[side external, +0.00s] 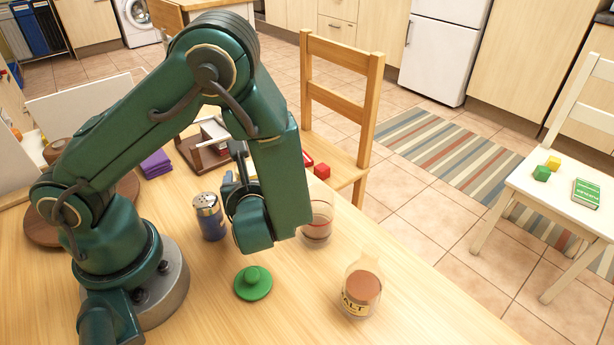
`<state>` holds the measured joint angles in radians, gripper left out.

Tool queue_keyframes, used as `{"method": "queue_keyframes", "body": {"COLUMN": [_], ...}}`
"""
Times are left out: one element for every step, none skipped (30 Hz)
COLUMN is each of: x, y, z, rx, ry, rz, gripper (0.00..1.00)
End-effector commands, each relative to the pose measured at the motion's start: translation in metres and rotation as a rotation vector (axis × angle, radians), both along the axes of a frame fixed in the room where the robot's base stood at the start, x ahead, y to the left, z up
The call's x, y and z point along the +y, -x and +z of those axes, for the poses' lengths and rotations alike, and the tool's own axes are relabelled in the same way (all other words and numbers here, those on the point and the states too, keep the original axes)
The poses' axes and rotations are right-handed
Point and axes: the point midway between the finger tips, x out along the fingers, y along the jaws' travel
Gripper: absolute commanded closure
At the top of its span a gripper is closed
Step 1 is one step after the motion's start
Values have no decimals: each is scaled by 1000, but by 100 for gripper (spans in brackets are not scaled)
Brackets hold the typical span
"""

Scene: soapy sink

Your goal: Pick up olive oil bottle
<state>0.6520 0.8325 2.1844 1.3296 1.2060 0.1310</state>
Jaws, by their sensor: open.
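I see no bottle that I can make out as olive oil; it may be hidden behind my arm. My gripper (233,172) is open above the table, its dark fingers partly hidden by my own wrist. I see nothing between the fingers. A blue shaker with a metal top (210,217) stands just left of my gripper in the picture. A clear glass with a reddish-brown layer (317,222) stands to the right of my wrist. A glass jar with a brown top and a label reading "ALT" (361,288) stands farther right and nearer the camera.
A green knobbed lid (253,284) lies on the wooden table (430,318) below my wrist. Purple folded cloth (156,164) and a brown wooden holder (205,150) lie behind. A wooden chair (340,75) stands at the far table edge. The table's front right is clear.

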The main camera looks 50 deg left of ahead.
Motion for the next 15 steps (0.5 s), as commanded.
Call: {"method": "queue_keyframes", "body": {"x": [5, 7, 10, 11, 12, 13, 13, 14, 14, 14, 14, 14, 14, 14, 14], "y": [-2, -3, -4, -4, -5, -6, -6, -6, -6, -6, -6, -6, -6, -7, -7], "z": [-2, -3, -4, -5, -6, -6, -6, -6, -7, -7, -7, -6, -6, -6, -6], "rx": [3, 2, 2, 2, 2, 2, 2, 2, 1, 1, 1, 1, 1, 1, 1], "ry": [-1, -1, -1, 0, 0, 1, 1, 1, 2, 2, 2, 2, 2, 2, 2], "rz": [4, 3, 3, 2, 1, 1, 1, 1, 0, 0, 0, 0, 0, 0, 0], "gripper": [24, 24, 24, 24, 24, 24, 24, 24, 24, 24, 24, 24, 24, 24, 39]}}
